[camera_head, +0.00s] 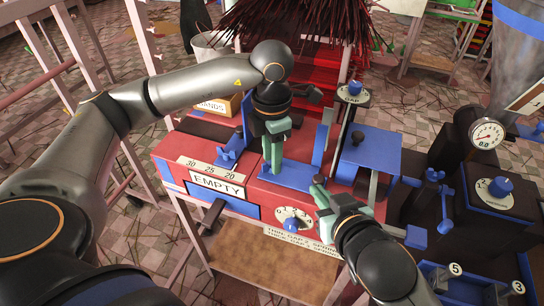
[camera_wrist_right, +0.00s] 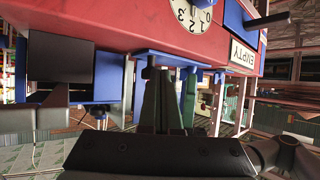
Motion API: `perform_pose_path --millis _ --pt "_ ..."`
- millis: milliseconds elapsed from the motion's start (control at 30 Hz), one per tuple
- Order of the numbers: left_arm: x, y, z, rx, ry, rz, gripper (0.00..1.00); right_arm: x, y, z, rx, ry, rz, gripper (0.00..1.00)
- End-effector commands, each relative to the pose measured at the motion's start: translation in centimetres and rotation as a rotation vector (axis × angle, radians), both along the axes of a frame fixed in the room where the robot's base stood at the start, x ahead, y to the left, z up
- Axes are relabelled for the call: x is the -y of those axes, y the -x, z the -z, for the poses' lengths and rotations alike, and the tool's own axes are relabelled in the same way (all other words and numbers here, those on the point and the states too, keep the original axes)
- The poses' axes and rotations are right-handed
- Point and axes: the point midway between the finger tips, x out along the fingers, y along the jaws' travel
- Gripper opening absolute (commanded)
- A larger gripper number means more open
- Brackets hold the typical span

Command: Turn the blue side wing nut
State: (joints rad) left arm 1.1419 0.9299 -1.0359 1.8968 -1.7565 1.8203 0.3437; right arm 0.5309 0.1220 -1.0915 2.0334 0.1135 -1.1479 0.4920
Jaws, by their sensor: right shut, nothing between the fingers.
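A blue wing-shaped piece (camera_head: 230,152) stands at the left of the red machine's top, beside a blue upright; I cannot tell for sure that it is the side wing nut. Another small blue knob (camera_head: 434,174) shows on the dark machine at the right. My left gripper (camera_head: 273,172) points down over the blue plate in the middle of the red machine, right of the wing-shaped piece; whether its fingers are parted is unclear. My right gripper (camera_head: 319,187) is shut and empty near the machine's front edge, above and right of the dial; its dark fingers (camera_wrist_right: 161,78) show together in the wrist view.
The red machine (camera_head: 170,152) carries an "EMPTY" label (camera_head: 217,185), a white numbered dial (camera_head: 293,217) and a blue capped post (camera_head: 354,88). A bundle of dark red sticks (camera_head: 290,30) hangs behind. A blue tray (camera_head: 455,280) and a clear hopper (camera_head: 522,50) stand at the right.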

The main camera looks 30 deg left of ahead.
Motion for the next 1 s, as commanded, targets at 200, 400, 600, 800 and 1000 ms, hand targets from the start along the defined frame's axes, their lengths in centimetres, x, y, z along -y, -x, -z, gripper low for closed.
perform_pose_path --millis 200,400,600,800,1000 --pt "0.1 -0.1 -4.1 0.006 0.001 0.000 0.39 0.0 0.0 -0.1 0.001 -0.001 0.000 0.00" --pt "0.1 -0.1 -8.7 0.005 0.001 0.001 0.39 0.0 0.0 -0.1 0.001 -0.001 0.000 0.00" --pt "0.0 0.0 -10.7 0.003 -0.001 0.001 0.39 0.0 0.0 -0.1 0.001 -0.001 0.000 0.00" --pt "0.1 0.1 -11.4 0.000 0.000 0.001 0.39 0.0 0.0 -0.1 0.001 -0.001 0.000 0.00" --pt "0.1 0.1 -11.5 -0.001 0.001 0.001 0.39 0.0 0.0 -0.1 0.001 -0.001 0.000 0.00"
